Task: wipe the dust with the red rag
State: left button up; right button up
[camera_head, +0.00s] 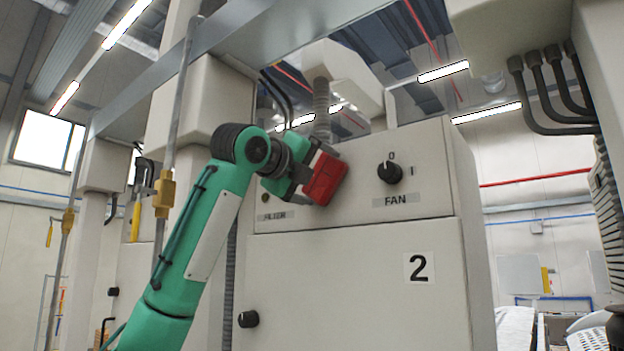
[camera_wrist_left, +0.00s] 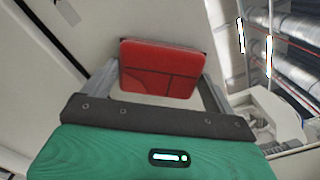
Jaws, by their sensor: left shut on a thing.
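The red rag (camera_head: 325,178) is a folded red block at the upper left of the cabinet's control panel. My left gripper (camera_head: 307,174) is shut on it and holds it against or very near the panel face; I cannot tell if it touches. In the left wrist view the red rag (camera_wrist_left: 160,70) sits between the two grey fingers of my left gripper (camera_wrist_left: 158,88), with the pale panel behind it. I cannot make out dust on the panel; the surface behind the rag is hidden. My right gripper is not in view.
The beige cabinet (camera_head: 350,285) marked 2 has a black FAN knob (camera_head: 390,171) right of the rag and a lower black knob (camera_head: 248,319). A FILTER label (camera_head: 275,216) is below left of the rag. A grey hose (camera_head: 321,110) rises behind the panel.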

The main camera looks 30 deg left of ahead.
pick_arm(q)
jog(key=shift+s+d, duration=0.2)
jog(key=shift+d, duration=3.4)
jog(key=shift+w+a, duration=0.15)
jog(key=shift+a, duration=1.85)
jog(key=shift+w+a, duration=0.15)
jog(key=shift+a, duration=1.85)
jog(key=shift+s+d, duration=0.1)
jog(key=shift+s, duration=0.4)
jog(key=shift+s+a+b, duration=0.2)
jog(key=shift+s+b, duration=0.15)
jog(key=shift+s, duration=2.1)
jog(key=s, duration=0.3)
jog(key=shift+a, duration=0.15)
